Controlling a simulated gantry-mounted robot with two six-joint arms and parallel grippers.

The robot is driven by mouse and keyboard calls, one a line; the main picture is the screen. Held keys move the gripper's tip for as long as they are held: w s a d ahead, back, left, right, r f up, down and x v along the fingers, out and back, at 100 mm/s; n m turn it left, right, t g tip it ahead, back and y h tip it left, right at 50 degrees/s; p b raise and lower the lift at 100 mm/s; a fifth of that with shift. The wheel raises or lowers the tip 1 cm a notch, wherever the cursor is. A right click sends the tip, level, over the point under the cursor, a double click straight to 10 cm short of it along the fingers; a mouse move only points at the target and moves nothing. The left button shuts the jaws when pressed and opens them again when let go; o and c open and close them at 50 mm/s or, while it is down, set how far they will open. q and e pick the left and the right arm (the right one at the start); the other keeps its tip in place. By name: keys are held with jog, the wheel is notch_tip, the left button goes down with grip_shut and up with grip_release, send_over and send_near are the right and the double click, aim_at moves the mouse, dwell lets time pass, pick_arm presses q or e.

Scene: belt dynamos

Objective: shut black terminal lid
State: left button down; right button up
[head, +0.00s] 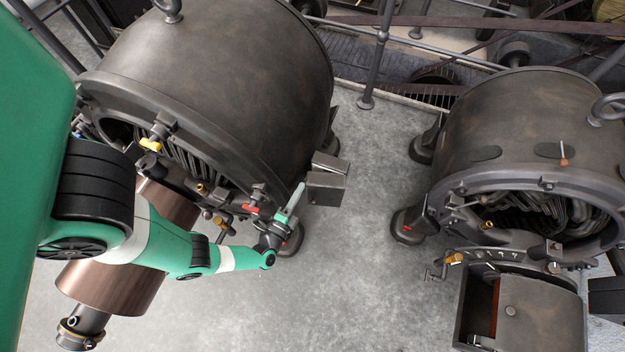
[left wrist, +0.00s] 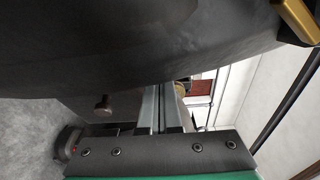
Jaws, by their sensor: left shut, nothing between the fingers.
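A small black terminal box (head: 326,190) sticks out from the right side of the large left dynamo. A dark plate, which looks like its lid (head: 331,163), shows at the box's top edge; I cannot tell how far it stands open. My left gripper (head: 299,190) is shut and empty, its pale fingertips close to the left side of the box. Whether they touch it is unclear. In the left wrist view the closed fingers (left wrist: 160,105) point up under a large dark surface (left wrist: 150,45), with a small knob (left wrist: 103,105) to their left. My right gripper is out of view.
The left dynamo (head: 225,75) curves close behind my left gripper, with red, yellow and brass fittings (head: 252,209) near the wrist.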

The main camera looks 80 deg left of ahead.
pick_arm(q)
jog(key=p+v, duration=0.1)
jog(key=v, duration=1)
jog(key=shift+d, duration=0.35)
